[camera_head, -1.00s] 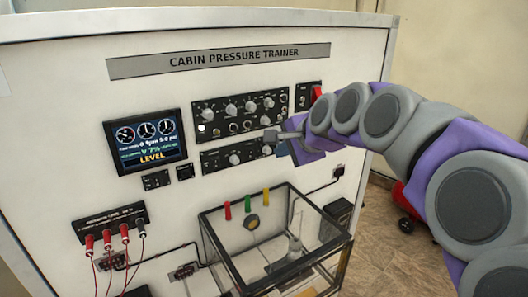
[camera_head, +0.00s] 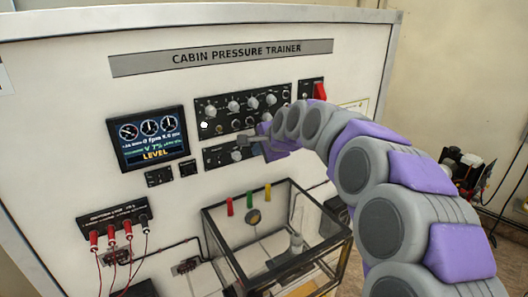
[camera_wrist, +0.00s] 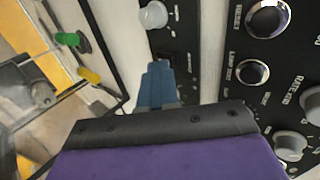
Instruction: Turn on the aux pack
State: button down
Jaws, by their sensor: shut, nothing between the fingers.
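My gripper (camera_head: 248,140) is shut and empty, its tip just in front of the lower black control panel (camera_head: 216,158). In the wrist view the blue fingers (camera_wrist: 158,80) are together over this panel, close to its dark surface; I cannot tell whether they touch it. A grey knob (camera_head: 237,156) on the panel also shows in the wrist view (camera_wrist: 153,15). The larger upper panel (camera_head: 238,108) has several knobs and lies to the right in the wrist view. No aux pack label is readable. My gripper and arm hide the right part of the lower panel.
A small panel with a red switch cover (camera_head: 320,90) is at upper right. A display (camera_head: 148,139) reading LEVEL is at left. Red and black plugs (camera_head: 112,235) carry cables at lower left.

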jog(key=shift+w+a, duration=0.1)
jog(key=shift+a, duration=0.05)
jog(key=shift+w+r+p, duration=0.15)
jog(key=shift+r+p, duration=0.05)
jog(key=shift+p, duration=0.25)
dwell(0.3)
jog(key=shift+r+p, duration=0.5)
jog(key=shift+r, duration=0.25)
